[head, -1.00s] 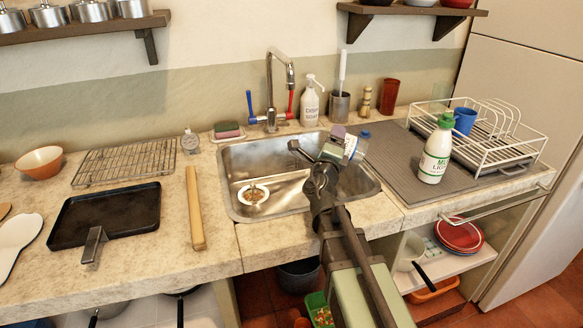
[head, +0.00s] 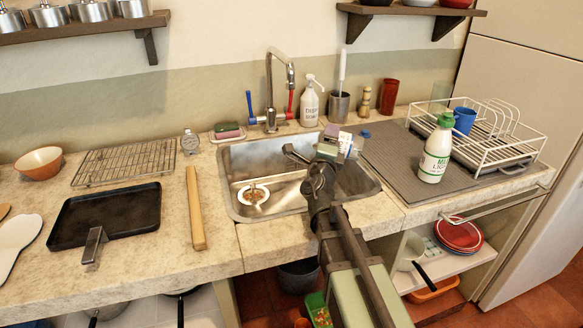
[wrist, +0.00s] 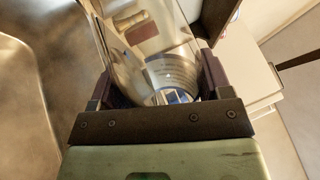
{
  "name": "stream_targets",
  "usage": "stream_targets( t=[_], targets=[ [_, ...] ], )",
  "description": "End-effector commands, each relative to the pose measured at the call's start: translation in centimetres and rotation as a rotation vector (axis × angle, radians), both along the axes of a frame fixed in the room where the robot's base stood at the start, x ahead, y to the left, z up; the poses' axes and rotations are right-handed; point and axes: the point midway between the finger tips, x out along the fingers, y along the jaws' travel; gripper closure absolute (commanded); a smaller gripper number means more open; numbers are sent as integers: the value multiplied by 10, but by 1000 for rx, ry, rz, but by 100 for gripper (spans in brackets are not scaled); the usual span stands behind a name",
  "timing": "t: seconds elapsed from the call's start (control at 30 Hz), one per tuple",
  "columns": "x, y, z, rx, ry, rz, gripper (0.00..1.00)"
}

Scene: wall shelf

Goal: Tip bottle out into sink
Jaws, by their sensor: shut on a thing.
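My gripper (head: 332,142) is over the right part of the steel sink (head: 228,170). It is shut on a clear bottle (head: 346,144) with a white label, partly hidden behind the fingers. In the wrist view the clear bottle (wrist: 168,72) sits between the two fingers (wrist: 160,92), with the surroundings visible through it. The bottle's tilt and any liquid in it are hard to tell. A drain strainer (head: 253,194) with brown bits lies in the sink's left part.
The tap (head: 270,95) rises behind the sink, with a soap bottle (head: 309,104) beside it. A green-capped milk bottle (head: 436,150) and a dish rack (head: 500,140) stand on the mat (head: 395,165) to the right. A wooden bar (head: 195,210) lies left of the sink.

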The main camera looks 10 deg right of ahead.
Motion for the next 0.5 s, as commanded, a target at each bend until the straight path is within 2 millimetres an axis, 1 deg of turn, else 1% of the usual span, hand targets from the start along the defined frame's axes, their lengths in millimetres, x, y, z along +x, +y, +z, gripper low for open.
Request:
stream_targets(
  t=[0.5],
  targets=[
    [0,0,-1,-63,28,0,59]
  ],
)
